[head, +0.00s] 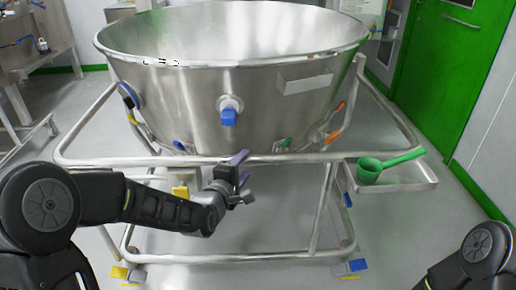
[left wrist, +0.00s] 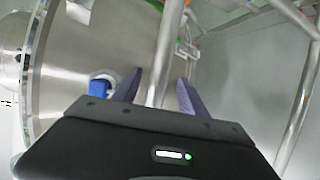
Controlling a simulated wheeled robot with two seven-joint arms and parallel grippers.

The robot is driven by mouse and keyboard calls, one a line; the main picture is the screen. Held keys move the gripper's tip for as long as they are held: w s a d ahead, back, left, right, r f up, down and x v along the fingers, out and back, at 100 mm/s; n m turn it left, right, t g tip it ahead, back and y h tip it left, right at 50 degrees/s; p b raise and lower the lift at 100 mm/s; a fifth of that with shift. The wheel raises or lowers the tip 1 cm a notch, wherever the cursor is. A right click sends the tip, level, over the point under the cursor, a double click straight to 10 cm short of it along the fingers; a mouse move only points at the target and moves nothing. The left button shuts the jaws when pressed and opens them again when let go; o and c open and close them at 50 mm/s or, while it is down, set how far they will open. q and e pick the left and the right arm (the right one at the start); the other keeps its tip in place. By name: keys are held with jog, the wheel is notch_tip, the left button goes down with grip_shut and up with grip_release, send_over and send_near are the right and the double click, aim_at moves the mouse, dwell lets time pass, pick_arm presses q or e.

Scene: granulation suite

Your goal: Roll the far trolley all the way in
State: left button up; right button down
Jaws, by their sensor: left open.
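The trolley is a tubular steel frame with a front rail (head: 300,158) and a large open steel bowl (head: 270,95) on it. In the left wrist view the purple fingers of the gripper (left wrist: 157,88) are open. The rail (left wrist: 163,60) runs between them, with a gap to the right finger. Contact on the left finger cannot be told. My right gripper is out of view; only part of my right arm shows at the lower right.
A green scoop (head: 390,164) lies on a side tray (head: 415,182) at the trolley's right. Yellow and blue pedals (head: 356,265) show at the lower frame's feet. A green door (head: 440,75) stands at the right. A steel bench (head: 35,45) is at the left. Floor right of the trolley is clear.

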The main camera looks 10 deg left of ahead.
aim_at(253, 156)
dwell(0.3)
pick_arm(q)
jog(key=shift+b+x, duration=0.45)
jog(key=shift+x, duration=3.4)
jog(key=shift+c, duration=0.3)
grip_shut()
jog(key=shift+f, duration=0.1)
